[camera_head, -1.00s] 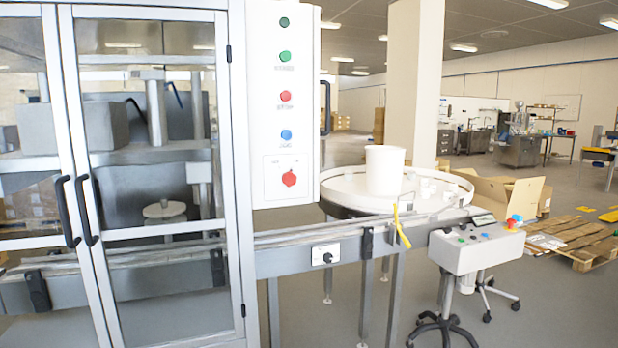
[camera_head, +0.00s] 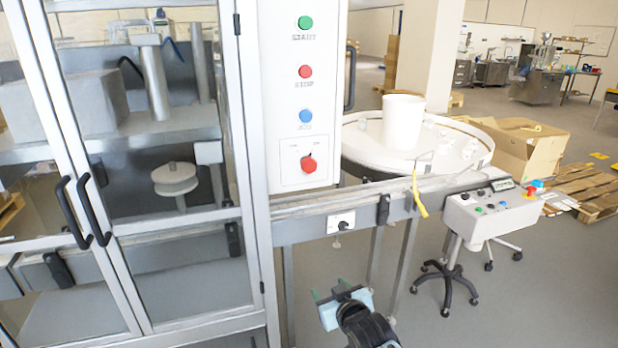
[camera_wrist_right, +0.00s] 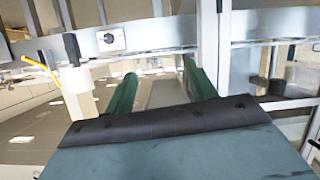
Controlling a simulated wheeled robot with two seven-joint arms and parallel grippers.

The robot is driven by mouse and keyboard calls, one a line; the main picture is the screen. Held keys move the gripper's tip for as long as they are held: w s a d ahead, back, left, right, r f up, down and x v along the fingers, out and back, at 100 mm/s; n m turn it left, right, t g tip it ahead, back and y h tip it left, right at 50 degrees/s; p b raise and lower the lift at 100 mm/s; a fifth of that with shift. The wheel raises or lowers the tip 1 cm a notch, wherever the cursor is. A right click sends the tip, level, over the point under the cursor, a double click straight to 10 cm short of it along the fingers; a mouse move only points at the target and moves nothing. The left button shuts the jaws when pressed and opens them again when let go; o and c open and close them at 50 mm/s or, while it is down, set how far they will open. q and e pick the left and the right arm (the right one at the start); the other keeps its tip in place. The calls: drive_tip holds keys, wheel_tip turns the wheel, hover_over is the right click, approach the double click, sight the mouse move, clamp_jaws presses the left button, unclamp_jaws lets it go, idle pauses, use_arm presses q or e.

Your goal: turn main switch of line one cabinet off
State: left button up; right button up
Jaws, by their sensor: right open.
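The cabinet's white control panel (camera_head: 304,95) stands at the middle of the head view. Its main switch, a red rotary knob (camera_head: 309,164), sits on a white plate at the bottom, below green, red and blue buttons. The knob's exact setting is too small to read. My right gripper (camera_head: 328,290) is low in the head view, below the switch and the conveyor, apart from both. Its green fingers are spread and empty, and they also show in the right wrist view (camera_wrist_right: 160,80). The main switch is not visible in the wrist view. My left gripper is out of view.
A conveyor rail with a small black knob (camera_head: 342,224) runs below the panel; this knob also shows in the wrist view (camera_wrist_right: 110,38). Glass doors with black handles (camera_head: 93,212) stand left. A round table (camera_head: 357,157) and a wheeled console (camera_head: 488,214) stand right.

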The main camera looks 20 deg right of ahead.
sight(310, 168)
drive_tip(key=w+r+t+p, duration=0.3)
drive_tip(key=r+t, duration=0.1)
drive_tip(key=r, duration=2.1)
drive_tip(key=w, duration=0.7)
drive_tip(key=w+p, duration=0.1)
drive_tip(key=w, duration=0.3)
drive_tip(key=shift+w+a+r, duration=0.15)
drive_tip(key=shift+a+r, duration=0.05)
drive_tip(key=shift+a, duration=0.05)
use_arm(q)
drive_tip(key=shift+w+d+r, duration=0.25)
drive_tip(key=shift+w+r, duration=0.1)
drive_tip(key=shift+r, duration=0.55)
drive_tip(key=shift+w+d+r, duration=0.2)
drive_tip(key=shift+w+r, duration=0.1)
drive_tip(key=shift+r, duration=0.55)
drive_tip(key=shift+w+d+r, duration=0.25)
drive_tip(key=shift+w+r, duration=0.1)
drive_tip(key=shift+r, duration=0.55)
use_arm(e)
drive_tip(key=shift+w, duration=0.95)
drive_tip(key=c, duration=1)
